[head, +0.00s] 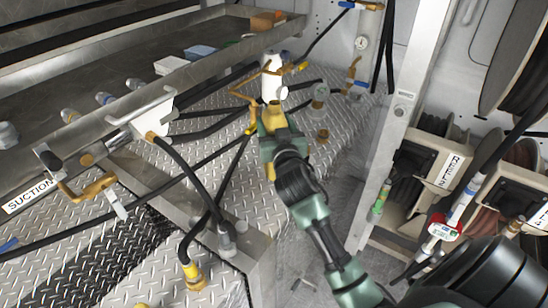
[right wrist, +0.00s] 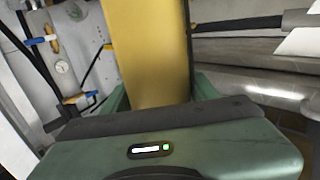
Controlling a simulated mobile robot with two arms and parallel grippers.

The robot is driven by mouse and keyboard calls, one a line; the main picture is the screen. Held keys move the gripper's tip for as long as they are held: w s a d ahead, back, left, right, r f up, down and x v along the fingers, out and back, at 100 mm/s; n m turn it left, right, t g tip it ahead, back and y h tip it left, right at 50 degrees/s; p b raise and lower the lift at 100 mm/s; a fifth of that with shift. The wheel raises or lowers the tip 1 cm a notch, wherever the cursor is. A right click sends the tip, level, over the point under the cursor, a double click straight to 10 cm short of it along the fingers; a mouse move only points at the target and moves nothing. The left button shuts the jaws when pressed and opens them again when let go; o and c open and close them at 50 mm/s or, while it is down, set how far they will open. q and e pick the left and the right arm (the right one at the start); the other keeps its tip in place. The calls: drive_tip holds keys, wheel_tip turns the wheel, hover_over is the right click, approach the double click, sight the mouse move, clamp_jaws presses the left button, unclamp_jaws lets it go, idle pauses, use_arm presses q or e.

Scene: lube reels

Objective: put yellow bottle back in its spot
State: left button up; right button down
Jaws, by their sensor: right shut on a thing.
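The yellow bottle (head: 272,119) is in my right gripper (head: 274,138), above the diamond-plate deck and just in front of a white cylinder. In the right wrist view, the yellow bottle (right wrist: 150,55) fills the upper middle as a plain yellow body between the green fingers. My right gripper is shut on it; the gripper and wrist hide its lower part in the head view. Whether the bottle touches the deck, I cannot tell. My left gripper is in neither view. I cannot make out which place is the bottle's spot.
The white cylinder (head: 272,83) with brass fittings stands right behind the bottle. A clear bottle (head: 319,100) stands to its right on the deck (head: 345,125). A metal tray shelf (head: 190,75) and black hoses lie left. A grey post (head: 392,130) and reels stand right.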

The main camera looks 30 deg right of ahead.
drive_tip(key=f, duration=0.7)
drive_tip(key=shift+w, duration=0.3)
wheel_tip(320, 180, down, 4)
drive_tip(key=shift+f+b, duration=0.1)
drive_tip(key=shift+b, duration=0.45)
drive_tip(key=shift+f, duration=0.15)
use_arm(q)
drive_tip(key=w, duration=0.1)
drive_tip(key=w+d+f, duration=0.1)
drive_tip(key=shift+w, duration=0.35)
use_arm(e)
drive_tip(key=shift+f, duration=0.1)
drive_tip(key=shift+c, duration=2.2)
unclamp_jaws()
drive_tip(key=shift+f, duration=0.1)
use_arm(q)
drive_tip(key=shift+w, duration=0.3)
